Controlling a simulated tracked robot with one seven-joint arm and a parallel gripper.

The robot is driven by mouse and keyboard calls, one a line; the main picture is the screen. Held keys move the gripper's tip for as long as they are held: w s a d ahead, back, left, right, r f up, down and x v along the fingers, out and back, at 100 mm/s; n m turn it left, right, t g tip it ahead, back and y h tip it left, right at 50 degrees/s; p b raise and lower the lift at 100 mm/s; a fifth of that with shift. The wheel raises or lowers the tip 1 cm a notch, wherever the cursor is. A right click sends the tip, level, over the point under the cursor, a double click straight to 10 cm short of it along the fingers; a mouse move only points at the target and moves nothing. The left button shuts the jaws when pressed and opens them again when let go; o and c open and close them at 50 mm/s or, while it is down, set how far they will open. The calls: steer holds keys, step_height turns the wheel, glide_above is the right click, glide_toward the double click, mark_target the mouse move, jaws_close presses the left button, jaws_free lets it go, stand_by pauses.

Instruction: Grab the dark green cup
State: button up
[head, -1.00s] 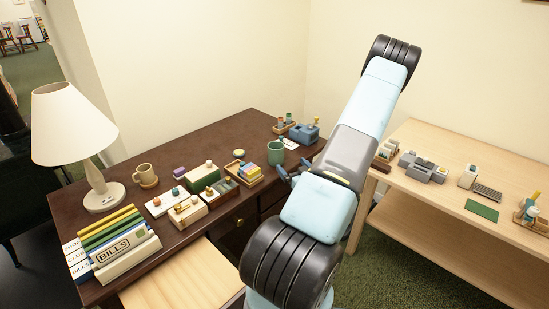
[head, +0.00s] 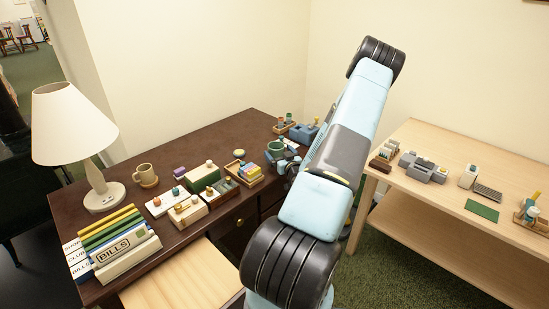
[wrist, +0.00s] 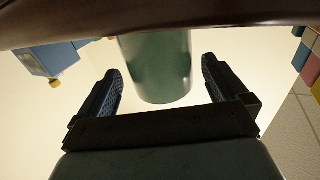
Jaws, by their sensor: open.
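The dark green cup (head: 275,150) stands on the dark desk near its right end, to the right of the small boxes. My gripper (head: 284,160) is at the cup, low on its near side and partly hidden by my arm. In the wrist view, the desk is at the top and the cup (wrist: 157,65) appears inverted between my two open fingers (wrist: 160,70). A gap shows on each side of the cup, so the fingers do not visibly touch it.
A blue block-like item (head: 304,134) and a small tray of bottles (head: 283,127) stand just behind the cup. A tray of coloured blocks (head: 244,174) is to its left. A pale wooden table (head: 450,222) is at the right.

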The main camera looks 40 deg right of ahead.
steer(key=shift+x, duration=1.4)
steer(key=c, duration=1.1)
